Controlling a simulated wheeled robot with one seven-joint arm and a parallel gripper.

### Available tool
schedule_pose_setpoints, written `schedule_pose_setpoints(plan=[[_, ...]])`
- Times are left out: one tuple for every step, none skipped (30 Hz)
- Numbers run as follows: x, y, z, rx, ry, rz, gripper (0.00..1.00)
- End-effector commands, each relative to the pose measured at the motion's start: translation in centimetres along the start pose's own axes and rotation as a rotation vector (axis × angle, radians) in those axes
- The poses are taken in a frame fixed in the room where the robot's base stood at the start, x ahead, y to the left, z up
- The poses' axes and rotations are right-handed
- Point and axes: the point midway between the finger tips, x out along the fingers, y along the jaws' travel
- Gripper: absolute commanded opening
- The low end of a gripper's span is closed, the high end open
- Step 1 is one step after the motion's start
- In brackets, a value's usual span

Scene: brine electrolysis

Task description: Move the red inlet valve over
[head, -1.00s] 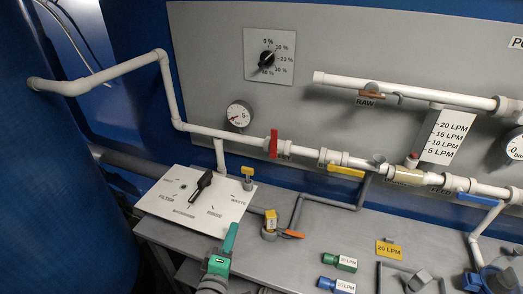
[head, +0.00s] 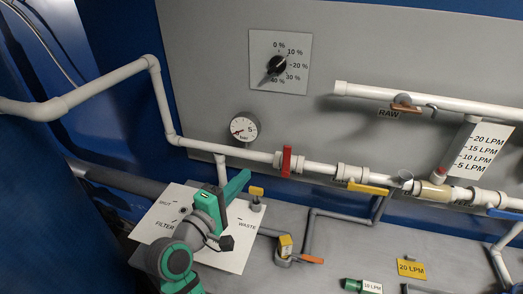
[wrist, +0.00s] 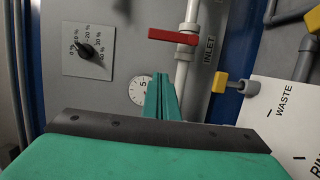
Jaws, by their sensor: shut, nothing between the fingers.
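The red inlet valve (head: 286,161) is a red lever on the white horizontal pipe, standing upright across the pipe in the head view. In the wrist view the red lever (wrist: 175,35) shows at top centre, beside the word INLET. My gripper (head: 240,181) is green, shut and empty. It is below and left of the valve in the head view, apart from it. In the wrist view my gripper's fingers (wrist: 162,82) are pressed together and point toward the pressure gauge, just short of the lever in the picture.
A pressure gauge (head: 244,127) sits left of the valve. A percent dial (head: 276,64) is above. A yellow-handled valve (head: 368,188) is to the right on the same pipe. A small yellow tap (head: 256,191) stands close to my gripper. The filter plate (head: 230,260) lies below.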

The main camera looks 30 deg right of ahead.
Motion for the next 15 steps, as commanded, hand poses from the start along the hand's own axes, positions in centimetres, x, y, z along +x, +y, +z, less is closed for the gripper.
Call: schedule_pose_setpoints(plan=[[0.1, 0.1, 0.1, 0.0, -0.004, 0.0, 0.0], [0.2, 0.1, 0.1, 0.0, -0.005, 0.0, 0.0], [0.5, 0.1, 0.1, -0.001, -0.006, 0.0, 0.0], [0.7, 0.2, 0.1, -0.001, -0.007, 0.0, 0.0], [1.0, 0.1, 0.1, -0.001, -0.007, -0.001, 0.0], [1.4, 0.1, 0.2, -0.001, -0.008, -0.001, 0.0], [1.8, 0.1, 0.1, -0.001, -0.008, -0.001, 0.0], [2.2, 0.1, 0.1, -0.001, -0.007, -0.001, 0.0], [2.9, 0.1, 0.1, -0.001, -0.006, -0.001, 0.0], [3.4, 0.1, 0.1, -0.001, -0.006, -0.001, 0.0], [4.0, 0.2, 0.1, -0.001, -0.006, 0.0, 0.0], [4.7, 0.2, 0.1, -0.001, -0.006, 0.0, 0.0], [5.3, 0.1, 0.1, -0.001, -0.005, 0.0, 0.0], [5.9, 0.1, 0.1, -0.001, -0.006, -0.001, 0.0], [6.6, 0.1, 0.1, -0.001, -0.006, -0.001, 0.0]])
